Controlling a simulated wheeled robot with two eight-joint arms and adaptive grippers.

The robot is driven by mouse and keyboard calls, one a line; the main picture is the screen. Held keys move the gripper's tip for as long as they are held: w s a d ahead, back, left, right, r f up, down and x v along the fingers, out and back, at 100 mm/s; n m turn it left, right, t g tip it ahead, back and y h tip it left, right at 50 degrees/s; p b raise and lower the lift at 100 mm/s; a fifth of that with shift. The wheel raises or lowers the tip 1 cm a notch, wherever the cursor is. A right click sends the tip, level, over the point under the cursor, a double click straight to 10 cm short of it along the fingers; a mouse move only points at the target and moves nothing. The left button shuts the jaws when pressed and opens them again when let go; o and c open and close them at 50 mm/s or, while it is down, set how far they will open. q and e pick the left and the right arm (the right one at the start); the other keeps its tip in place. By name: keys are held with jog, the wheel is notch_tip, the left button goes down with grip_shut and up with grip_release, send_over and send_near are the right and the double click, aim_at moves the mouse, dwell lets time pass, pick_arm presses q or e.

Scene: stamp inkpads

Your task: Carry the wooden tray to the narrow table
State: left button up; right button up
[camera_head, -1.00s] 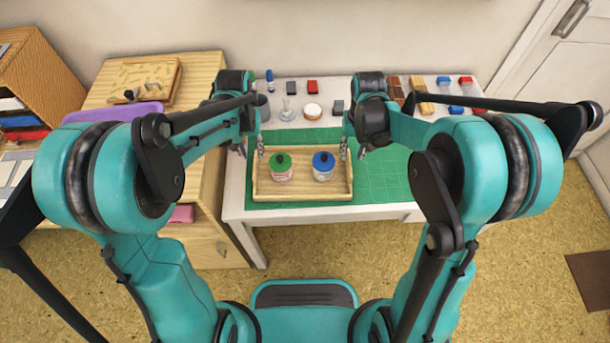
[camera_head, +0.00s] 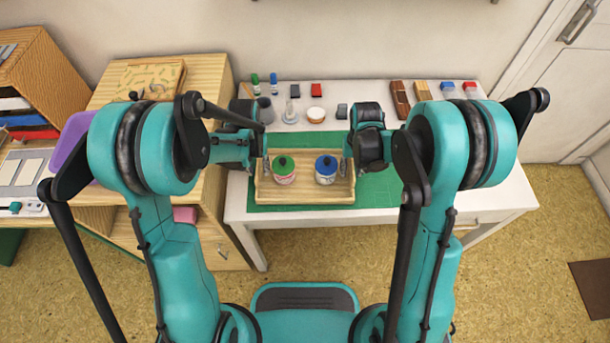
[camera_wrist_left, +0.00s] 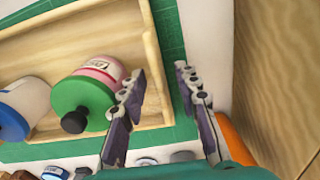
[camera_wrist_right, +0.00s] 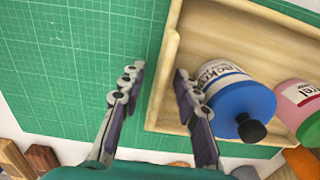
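The wooden tray (camera_head: 306,199) lies flat on a green cutting mat (camera_head: 380,190) on a white table. It holds a jar with a green lid (camera_head: 284,167) and a jar with a blue lid (camera_head: 326,167), both upright. My left gripper (camera_wrist_left: 158,78) is open, its fingers on either side of the tray's left end wall. My right gripper (camera_wrist_right: 158,76) is open in the same way across the right end wall. Neither gripper visibly pinches the wall. I cannot tell which piece of furniture is the narrow table.
Bottles, ink pads and wooden blocks (camera_head: 400,100) line the back of the white table (camera_head: 475,190). A wooden cabinet (camera_head: 215,85) with a purple tray (camera_head: 72,148) stands close on the left. Open floor (camera_head: 525,270) lies to the right, before a door.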

pick_arm(q)
grip_shut()
pick_arm(e)
grip_shut()
jog(key=shift+r, duration=0.1)
